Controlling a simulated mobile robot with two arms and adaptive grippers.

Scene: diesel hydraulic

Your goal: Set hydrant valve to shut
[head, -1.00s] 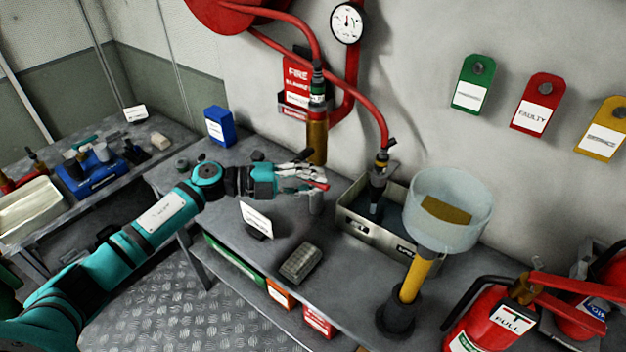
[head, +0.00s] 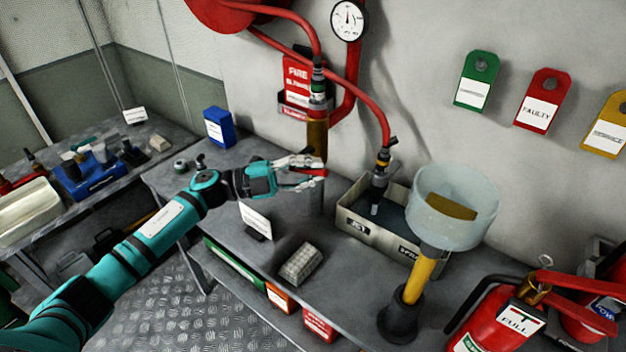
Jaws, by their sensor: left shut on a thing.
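The hydrant valve stands at the back of the grey bench, with a brass section (head: 317,137) below a red hose fitting and a grey post below. Its red lever (head: 315,172) points to the right in front of the post. My left gripper (head: 306,173) is shut on the red lever, its fingers above and below it. The fingers hide part of the lever and of the valve body. My right gripper is not in view.
A grey bin (head: 352,226) holding a hose nozzle stands right of the valve. A clear funnel (head: 450,208) on a yellow stem and red extinguishers (head: 489,315) are further right.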

